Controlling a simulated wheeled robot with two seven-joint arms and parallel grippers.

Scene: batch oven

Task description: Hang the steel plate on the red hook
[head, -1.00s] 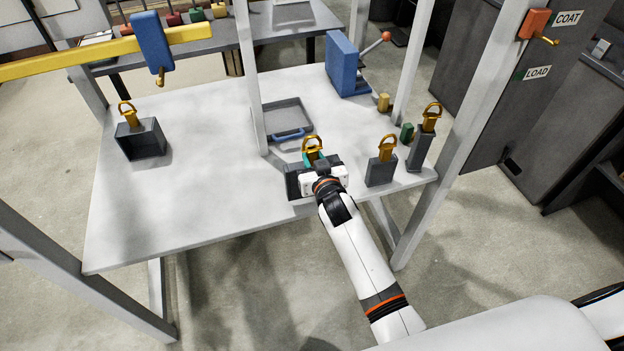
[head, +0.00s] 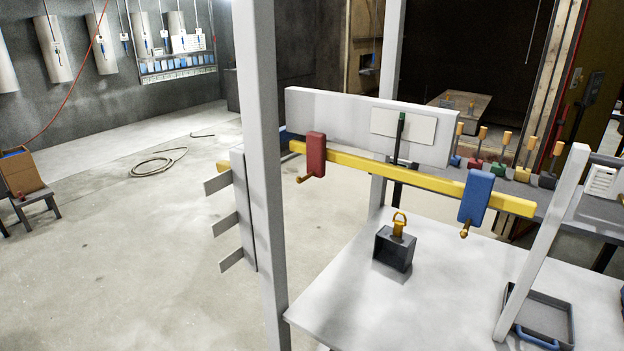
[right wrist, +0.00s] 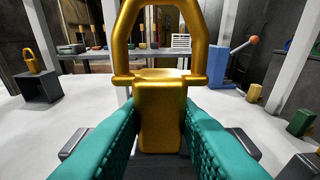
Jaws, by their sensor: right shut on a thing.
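The red hook (head: 315,156) is a red block with a small brass hook on the left part of a yellow bar (head: 375,166) in the head view. In the right wrist view my right gripper (right wrist: 160,125) has its teal fingers shut on the gold tab of a ringed hanger (right wrist: 158,105). The dark body below the tab is mostly hidden, so I cannot tell whether it is the steel plate. Another dark block with a gold ring (head: 393,250) stands on the white table; it also shows in the right wrist view (right wrist: 40,88). My left gripper is not in view.
A blue hook block (head: 475,197) hangs right on the yellow bar. A white post (head: 262,190) stands left of the table, with grey slats (head: 228,222) beside it. A tray (head: 570,325) lies at the right. A blue lever device (right wrist: 228,68) stands right in the wrist view.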

